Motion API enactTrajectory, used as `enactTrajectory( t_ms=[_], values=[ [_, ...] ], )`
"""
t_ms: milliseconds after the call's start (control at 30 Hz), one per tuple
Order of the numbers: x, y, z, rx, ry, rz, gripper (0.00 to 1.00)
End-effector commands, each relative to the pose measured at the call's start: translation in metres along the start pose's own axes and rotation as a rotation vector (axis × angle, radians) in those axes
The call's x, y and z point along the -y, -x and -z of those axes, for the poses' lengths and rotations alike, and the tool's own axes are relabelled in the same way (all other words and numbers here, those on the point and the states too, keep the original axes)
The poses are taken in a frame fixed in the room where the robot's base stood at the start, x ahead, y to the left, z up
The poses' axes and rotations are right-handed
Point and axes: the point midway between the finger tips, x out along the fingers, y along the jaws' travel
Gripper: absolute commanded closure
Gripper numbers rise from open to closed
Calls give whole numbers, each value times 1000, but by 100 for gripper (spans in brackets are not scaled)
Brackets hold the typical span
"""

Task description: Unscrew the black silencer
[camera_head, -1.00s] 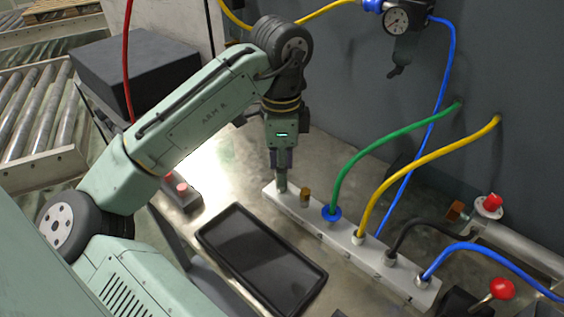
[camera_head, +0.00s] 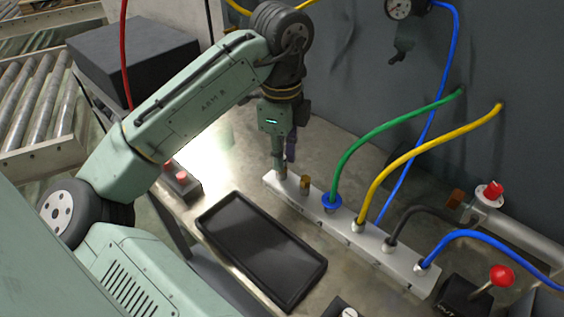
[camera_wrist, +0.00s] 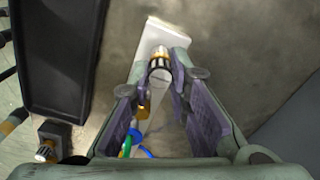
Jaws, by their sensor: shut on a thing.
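A pale manifold block (camera_head: 322,216) lies on the metal bench with fittings and hoses along its top. My gripper (camera_head: 281,170) points down at the block's far left end. In the wrist view its purple-padded fingers (camera_wrist: 160,76) are closed around a short upright fitting (camera_wrist: 158,68), which I take for the black silencer. It looks dark with a brass-coloured part, and the fingers hide most of it. Whether its thread is still in the block cannot be seen. A brass fitting (camera_head: 305,184) stands beside it; it also shows in the wrist view (camera_wrist: 143,106).
Green (camera_head: 385,128) and yellow (camera_head: 420,147) hoses rise from the block to the wall; black and blue hoses leave its right end. An empty black tray (camera_head: 262,250) lies in front. A button box (camera_head: 178,181) sits left, a red-knobbed valve (camera_head: 500,276) right.

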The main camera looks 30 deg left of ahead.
Motion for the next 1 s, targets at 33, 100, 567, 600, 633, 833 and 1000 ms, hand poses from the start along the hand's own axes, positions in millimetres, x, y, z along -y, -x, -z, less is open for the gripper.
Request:
enactTrajectory(
  t_ms=[33, 100, 567, 600, 633, 833, 1000],
  values=[
    [0, 0, 0, 0, 1, 2, 100],
    [0, 0, 0, 0, 1, 2, 100],
    [1, 1, 0, -1, 305, 4, 100],
    [1, 1, 0, -1, 368, 4, 100],
    [1, 1, 0, -1, 416, 4, 100],
    [1, 2, 0, -1, 735, 5, 100],
    [2, 2, 0, -2, 1004, 5, 100]
  ],
)
